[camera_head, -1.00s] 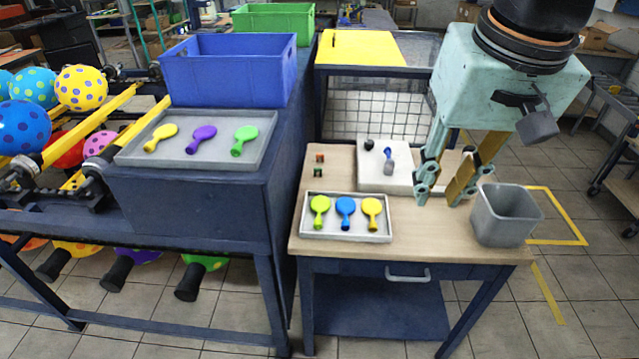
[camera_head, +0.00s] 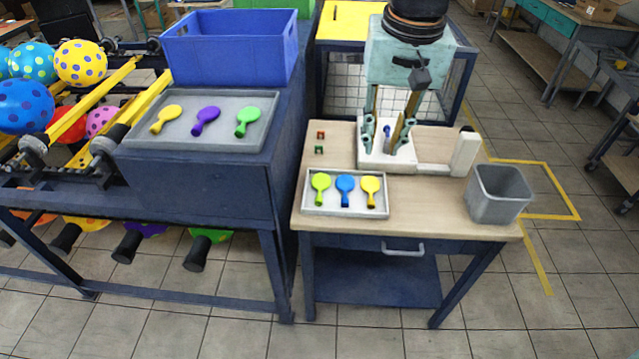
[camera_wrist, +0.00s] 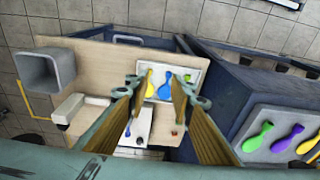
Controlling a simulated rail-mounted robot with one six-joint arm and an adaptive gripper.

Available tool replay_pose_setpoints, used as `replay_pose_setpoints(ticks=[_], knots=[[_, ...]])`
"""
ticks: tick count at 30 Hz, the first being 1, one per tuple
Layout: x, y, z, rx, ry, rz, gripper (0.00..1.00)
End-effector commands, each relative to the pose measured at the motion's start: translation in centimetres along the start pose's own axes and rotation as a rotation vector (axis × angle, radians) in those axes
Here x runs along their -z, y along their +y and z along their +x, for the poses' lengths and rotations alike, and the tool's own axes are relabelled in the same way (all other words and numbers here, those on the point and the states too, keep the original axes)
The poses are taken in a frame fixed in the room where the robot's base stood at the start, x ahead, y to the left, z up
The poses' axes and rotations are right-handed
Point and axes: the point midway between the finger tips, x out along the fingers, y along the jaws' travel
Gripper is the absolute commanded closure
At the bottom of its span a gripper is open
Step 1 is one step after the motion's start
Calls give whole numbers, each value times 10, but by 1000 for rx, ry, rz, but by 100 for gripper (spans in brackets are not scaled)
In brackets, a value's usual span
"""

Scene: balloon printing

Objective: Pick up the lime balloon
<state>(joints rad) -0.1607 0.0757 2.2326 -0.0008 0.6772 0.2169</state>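The lime balloon (camera_head: 320,184) lies flat at the left end of a small white tray (camera_head: 312,208) on the wooden table. A blue balloon (camera_head: 345,187) and a yellow balloon (camera_head: 370,188) lie beside it. In the wrist view the lime balloon (camera_wrist: 184,82) is partly covered by a fingertip at the tray's right end. My gripper (camera_head: 386,152) is open and empty, pointing down in front of the white printing fixture, behind and right of the tray. Its spread fingers also show in the wrist view (camera_wrist: 162,92).
A grey bin (camera_head: 497,194) stands at the table's right edge. The white fixture (camera_head: 372,163) with an upright block (camera_head: 465,153) is at the back. Small red and green buttons (camera_head: 320,142) sit left of it. Another tray (camera_head: 262,140) with balloons and a blue crate (camera_head: 232,60) stand on the left bench.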

Motion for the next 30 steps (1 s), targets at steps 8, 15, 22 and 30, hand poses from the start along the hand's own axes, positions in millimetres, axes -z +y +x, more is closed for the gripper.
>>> replay_pose_setpoints(ticks=[8,15,22,30], knots=[[28,-20,24,-3,-29,7,78],[49,-37,48,-7,-51,13,78],[67,-53,73,-11,-72,21,78],[83,-72,107,-18,-98,29,78]])
